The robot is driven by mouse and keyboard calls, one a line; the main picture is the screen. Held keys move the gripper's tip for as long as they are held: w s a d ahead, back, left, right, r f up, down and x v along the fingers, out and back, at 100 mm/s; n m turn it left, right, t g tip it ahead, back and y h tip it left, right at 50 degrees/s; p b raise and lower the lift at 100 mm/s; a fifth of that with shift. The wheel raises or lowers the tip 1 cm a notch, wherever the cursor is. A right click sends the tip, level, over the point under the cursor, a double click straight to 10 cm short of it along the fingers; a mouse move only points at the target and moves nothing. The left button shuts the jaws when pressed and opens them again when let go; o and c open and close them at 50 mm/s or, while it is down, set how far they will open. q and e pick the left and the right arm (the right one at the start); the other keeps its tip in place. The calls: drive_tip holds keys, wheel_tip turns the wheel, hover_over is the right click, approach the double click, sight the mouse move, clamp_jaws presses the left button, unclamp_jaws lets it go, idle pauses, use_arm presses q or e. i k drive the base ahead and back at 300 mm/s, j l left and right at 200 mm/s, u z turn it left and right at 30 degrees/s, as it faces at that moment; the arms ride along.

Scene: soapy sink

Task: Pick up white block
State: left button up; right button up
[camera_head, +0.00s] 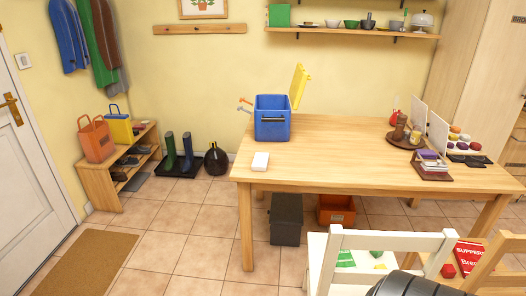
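A small white block (260,161) lies on the left part of the wooden table (335,167), near its front left corner. It lies just in front of the blue toolbox. Nothing touches or covers it. Neither of my grippers shows in the head view. A dark rounded part at the bottom edge seems to be mine.
A blue toolbox (272,119) with a raised yellow lid stands behind the block. A round tray (405,141) and a small rack (432,168) stand on the table's right. A white chair (385,241) stands at the table's front. The floor left of the table is mostly clear.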

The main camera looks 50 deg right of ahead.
sight(260, 163)
drive_tip(key=i+z, duration=0.65)
drive_tip(key=z, duration=0.15)
drive_tip(key=i+j+z, duration=0.25)
drive_tip(key=z, duration=0.15)
drive_tip(key=i+j+z, duration=0.35)
